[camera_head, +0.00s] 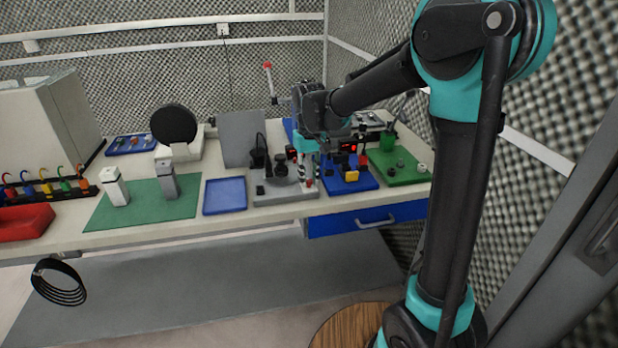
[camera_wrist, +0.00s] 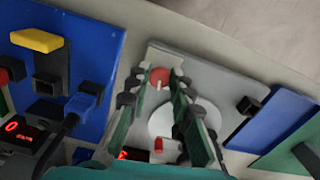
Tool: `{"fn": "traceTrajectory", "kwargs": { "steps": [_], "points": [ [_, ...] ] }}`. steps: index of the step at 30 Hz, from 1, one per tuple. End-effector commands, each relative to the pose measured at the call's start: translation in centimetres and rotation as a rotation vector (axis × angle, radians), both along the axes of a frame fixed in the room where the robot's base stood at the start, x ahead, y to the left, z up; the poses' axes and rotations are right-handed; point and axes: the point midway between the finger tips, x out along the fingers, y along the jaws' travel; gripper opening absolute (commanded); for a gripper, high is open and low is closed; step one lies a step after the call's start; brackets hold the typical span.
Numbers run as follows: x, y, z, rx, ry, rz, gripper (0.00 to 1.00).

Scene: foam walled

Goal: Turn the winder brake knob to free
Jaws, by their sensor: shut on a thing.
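The winder is a grey base plate (camera_head: 287,193) with dark upright parts, near the front edge of the bench. In the wrist view its plate (camera_wrist: 205,68) carries a pale round disc (camera_wrist: 172,118). A round red knob (camera_wrist: 159,72) with a white pointer mark sits near one end of the plate. My gripper (camera_wrist: 161,80) has its two fingers on either side of this knob, shut on it. In the head view my gripper (camera_head: 307,172) points down over the right part of the winder. I cannot read any free or brake marking beside the knob.
A blue board (camera_head: 345,186) with a yellow block and red display stands right of the winder. A blue tray (camera_head: 225,196) lies to the left, then a green mat (camera_head: 140,212) with two upright devices. A red lever (camera_head: 268,66) rises behind.

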Motion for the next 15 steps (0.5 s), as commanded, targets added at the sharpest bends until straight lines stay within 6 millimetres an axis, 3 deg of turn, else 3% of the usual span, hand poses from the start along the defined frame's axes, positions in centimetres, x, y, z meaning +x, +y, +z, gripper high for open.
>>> {"fn": "traceTrajectory", "kwargs": {
  "steps": [15],
  "points": [
    [0.1, -0.04, 0.03, 0.001, -0.001, 0.416, 0.0]
  ]
}}
